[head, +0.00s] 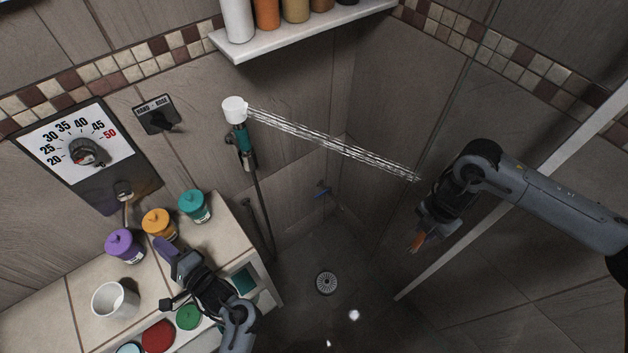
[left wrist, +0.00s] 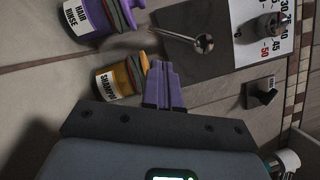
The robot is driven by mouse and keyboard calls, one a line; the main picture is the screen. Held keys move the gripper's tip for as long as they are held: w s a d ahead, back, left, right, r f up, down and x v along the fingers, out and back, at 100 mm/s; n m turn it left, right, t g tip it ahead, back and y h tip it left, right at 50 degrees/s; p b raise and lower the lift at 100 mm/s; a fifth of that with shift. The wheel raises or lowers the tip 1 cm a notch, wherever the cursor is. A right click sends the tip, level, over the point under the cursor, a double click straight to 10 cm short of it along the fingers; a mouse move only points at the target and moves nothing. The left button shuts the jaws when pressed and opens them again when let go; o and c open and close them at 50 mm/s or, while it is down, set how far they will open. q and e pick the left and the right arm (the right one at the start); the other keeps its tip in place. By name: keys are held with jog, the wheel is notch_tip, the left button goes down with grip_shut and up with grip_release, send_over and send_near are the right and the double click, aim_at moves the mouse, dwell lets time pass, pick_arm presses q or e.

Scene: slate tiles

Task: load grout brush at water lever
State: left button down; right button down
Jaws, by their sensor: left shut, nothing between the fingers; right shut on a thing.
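The water lever (head: 123,190) sticks out from the dark plate under the temperature dial (head: 86,152). It shows larger in the left wrist view (left wrist: 203,43). My left gripper (head: 165,247) is shut and empty, its purple fingertips together just beside the orange shampoo jar (head: 158,223). The lever is above and apart from these fingertips (left wrist: 165,85). My right gripper (head: 418,238) is shut on a small orange thing (head: 415,243) over the shower floor at the right. That thing is mostly hidden, and I cannot tell whether it is the grout brush.
A hand shower (head: 236,110) sprays water rightward across the shower. Purple (head: 124,246) and teal (head: 195,207) jars and a white cup (head: 115,300) stand on the tiled ledge. A HAND-ROSE knob (head: 158,117) is on the wall. A bottle shelf (head: 300,35) is above. The floor around the drain (head: 326,283) is clear.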

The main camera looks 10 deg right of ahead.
aim_at(124, 207)
pick_arm(q)
jog(key=x, duration=0.9)
jog(key=shift+b, duration=0.3)
pick_arm(e)
jog(key=shift+f, duration=0.35)
